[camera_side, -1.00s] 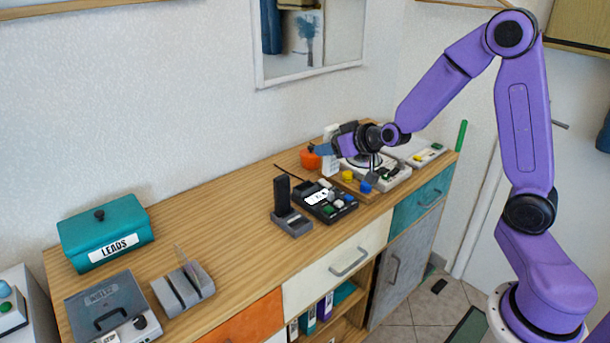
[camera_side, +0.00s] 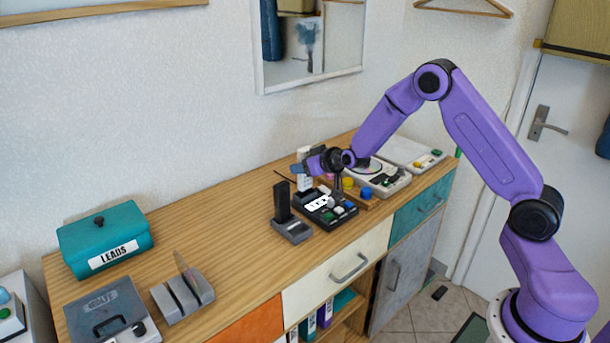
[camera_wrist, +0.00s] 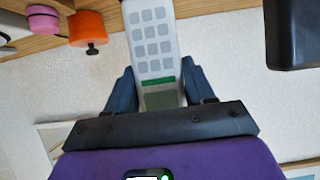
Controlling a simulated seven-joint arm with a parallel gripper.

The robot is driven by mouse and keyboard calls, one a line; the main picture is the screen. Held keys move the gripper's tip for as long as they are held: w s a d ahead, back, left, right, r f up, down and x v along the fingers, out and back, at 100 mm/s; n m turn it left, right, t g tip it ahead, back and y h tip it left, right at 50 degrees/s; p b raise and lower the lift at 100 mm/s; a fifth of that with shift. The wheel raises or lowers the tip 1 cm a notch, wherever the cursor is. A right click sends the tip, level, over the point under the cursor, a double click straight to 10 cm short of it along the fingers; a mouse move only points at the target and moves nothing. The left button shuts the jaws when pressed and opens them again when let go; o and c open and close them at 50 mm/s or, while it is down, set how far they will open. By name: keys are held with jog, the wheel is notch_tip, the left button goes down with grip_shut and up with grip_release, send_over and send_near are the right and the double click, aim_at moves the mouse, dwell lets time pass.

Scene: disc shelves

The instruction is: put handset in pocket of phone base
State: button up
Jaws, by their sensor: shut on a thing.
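The handset is a white slab with grey keys and a green display, seen in the wrist view (camera_wrist: 153,38). My gripper (camera_wrist: 157,84) is shut on its display end, with one blue finger on each side. In the side view my gripper (camera_side: 301,168) holds the handset (camera_side: 304,184) upright, partly hidden by the fingers. The handset's lower end is over or just behind the base's back left part. I cannot tell whether they touch; the pocket is mostly hidden.
A black upright device (camera_side: 282,202) stands in a grey cradle (camera_side: 292,231), just left of the base. A teal box (camera_side: 104,237) and grey slotted rack (camera_side: 183,295) stand left. The middle top is clear.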

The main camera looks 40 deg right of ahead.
jog(key=shift+f, duration=1.55)
jog(key=shift+f, duration=0.15)
jog(key=o, duration=1.1)
